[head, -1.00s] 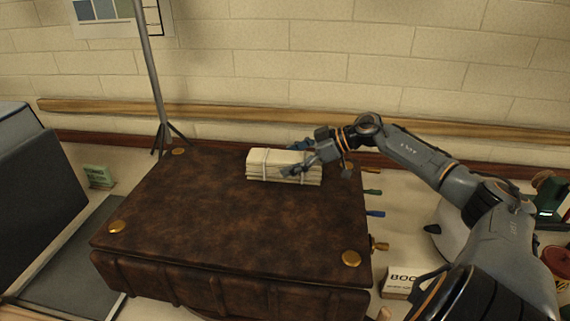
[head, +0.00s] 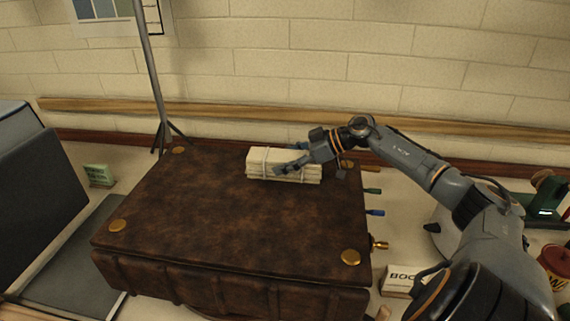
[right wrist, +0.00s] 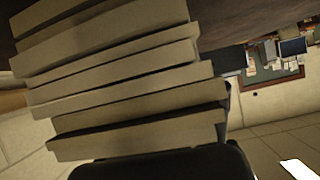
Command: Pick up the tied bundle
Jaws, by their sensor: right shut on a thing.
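The tied bundle (head: 258,164) is a stack of pale, cream strips with thin ties. It is at the back right of a large brown leather-covered book (head: 210,220); I cannot tell whether it is clear of the cover. My right gripper (head: 287,159) is shut on the bundle, one finger along its near side and the other mostly hidden behind it. In the right wrist view the layered ends of the bundle (right wrist: 130,85) fill the left and middle, with a dark finger (right wrist: 165,166) against them. My left gripper is not in view.
A grey stand pole (head: 151,75) rises behind the book's back left corner. A small green box (head: 98,175) is at left. Several coloured-handled tools (head: 375,212) and a white labelled box (head: 398,280) lie right of the book. Most of the cover is bare.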

